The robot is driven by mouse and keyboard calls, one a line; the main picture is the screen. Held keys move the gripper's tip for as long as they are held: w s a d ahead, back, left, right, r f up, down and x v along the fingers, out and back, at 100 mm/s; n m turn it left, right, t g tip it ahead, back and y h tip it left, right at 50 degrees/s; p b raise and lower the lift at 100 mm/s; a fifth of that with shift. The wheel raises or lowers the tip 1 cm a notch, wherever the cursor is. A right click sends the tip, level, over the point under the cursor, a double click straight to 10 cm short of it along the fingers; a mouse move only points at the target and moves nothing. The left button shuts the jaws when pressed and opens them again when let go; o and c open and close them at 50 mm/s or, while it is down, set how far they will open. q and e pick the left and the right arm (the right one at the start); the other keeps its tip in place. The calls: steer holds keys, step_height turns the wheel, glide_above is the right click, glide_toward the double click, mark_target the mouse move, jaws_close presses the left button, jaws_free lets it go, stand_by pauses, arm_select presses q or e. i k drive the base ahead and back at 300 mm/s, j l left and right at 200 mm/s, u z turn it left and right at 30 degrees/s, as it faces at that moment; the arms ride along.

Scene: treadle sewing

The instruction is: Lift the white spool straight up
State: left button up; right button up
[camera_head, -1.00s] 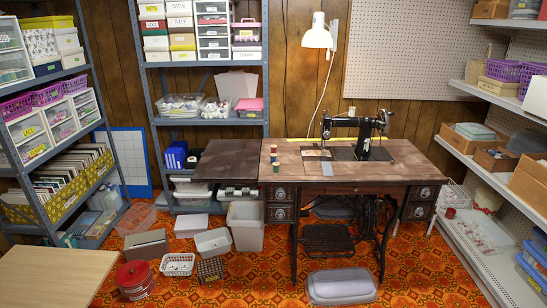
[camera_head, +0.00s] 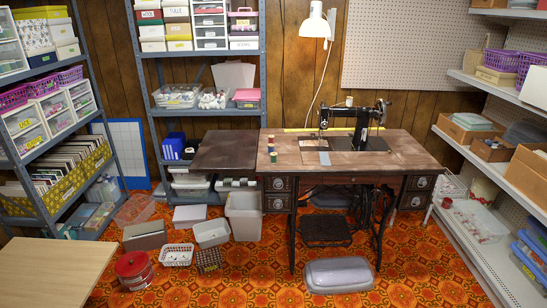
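A small white spool (camera_head: 349,101) stands upright on top of the black sewing machine (camera_head: 362,122). The machine sits on the wooden top of the treadle table (camera_head: 397,154). Neither my left nor my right gripper is in view, and nothing touches the white spool.
A dark side leaf (camera_head: 226,150) extends left of the treadle table. A grey lidded bin (camera_head: 338,275), a white waste bin (camera_head: 243,216) and a red tin (camera_head: 133,269) stand on the orange floor. Shelves line both sides. A light table (camera_head: 48,268) fills the lower left.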

mark_target(350, 100)
steer(key=i+l+u, duration=0.1)
steer(key=u, duration=0.25)
steer(key=l+u, duration=0.3)
steer(key=i+u, duration=0.1)
steer(key=u, duration=0.25)
steer(key=l+u, duration=0.4)
steer(key=l, duration=0.4)
steer(key=l+u, duration=0.2)
steer(key=l, duration=0.6)
steer(key=k+l, duration=0.1)
steer(key=l, duration=0.7)
steer(key=l+u, duration=0.1)
steer(key=l, duration=0.7)
